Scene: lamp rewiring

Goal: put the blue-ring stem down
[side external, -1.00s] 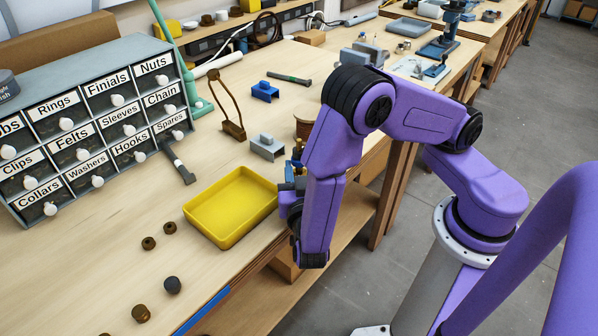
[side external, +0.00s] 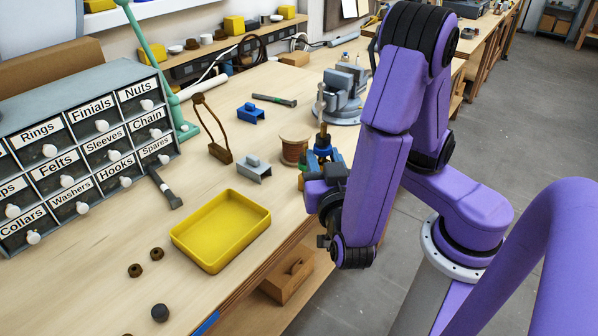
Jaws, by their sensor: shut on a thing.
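The blue-ring stem (side external: 322,140) is a thin upright brass-coloured rod with blue near its lower part. My gripper (side external: 324,158) is shut on it near the table's front edge, to the right of the yellow tray (side external: 181,243). My wrist and forearm partly hide the fingers and the stem's lower end, so I cannot tell whether it touches the table.
A wooden spool (side external: 293,150) stands just left of the stem, and a grey vice (side external: 343,95) stands behind it. A grey block (side external: 253,171) and a brown wire frame (side external: 219,152) are further left. Small dark parts (side external: 157,254) lie left of the tray.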

